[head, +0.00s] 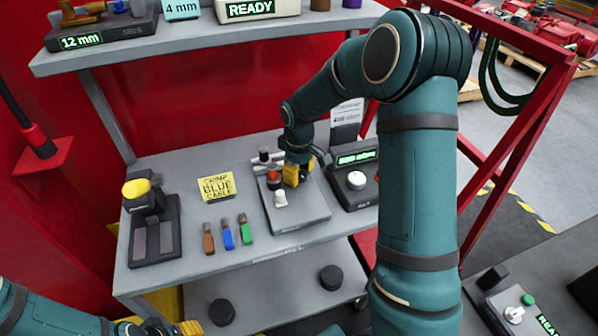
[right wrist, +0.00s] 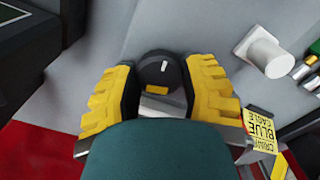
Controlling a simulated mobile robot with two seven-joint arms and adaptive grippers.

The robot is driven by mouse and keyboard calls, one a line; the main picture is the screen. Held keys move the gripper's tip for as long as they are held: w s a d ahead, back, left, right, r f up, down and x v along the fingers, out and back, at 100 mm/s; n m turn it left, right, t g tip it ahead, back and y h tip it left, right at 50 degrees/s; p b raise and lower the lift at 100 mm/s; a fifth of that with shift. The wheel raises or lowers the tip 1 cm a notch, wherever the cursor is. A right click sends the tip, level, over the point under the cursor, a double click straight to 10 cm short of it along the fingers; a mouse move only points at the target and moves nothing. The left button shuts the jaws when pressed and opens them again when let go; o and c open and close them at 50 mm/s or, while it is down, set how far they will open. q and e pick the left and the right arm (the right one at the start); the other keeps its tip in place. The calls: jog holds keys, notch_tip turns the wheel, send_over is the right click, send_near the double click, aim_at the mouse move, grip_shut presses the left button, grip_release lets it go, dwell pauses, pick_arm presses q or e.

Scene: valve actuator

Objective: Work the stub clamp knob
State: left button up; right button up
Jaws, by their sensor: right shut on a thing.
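The knob (right wrist: 158,68) is round and black with a white mark on its top, in the right wrist view. It sits between the two yellow fingers of my right gripper (right wrist: 160,85), which are shut on it. In the head view my right gripper (head: 297,174) reaches down to the back right of a grey plate (head: 300,214) on the bench and hides the knob. My left gripper (head: 172,329) shows only in part at the bottom edge of the head view, away from the bench top. Its fingers are not clear.
A white knob (head: 281,198) stands on the same plate. A yellow-topped device (head: 137,188) is at left; a unit with a white dial (head: 356,180) is at right.

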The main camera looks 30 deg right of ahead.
jog(key=shift+s, duration=0.1)
dwell(0.3)
jog(key=o, duration=1.2)
notch_tip(320, 180, up, 12)
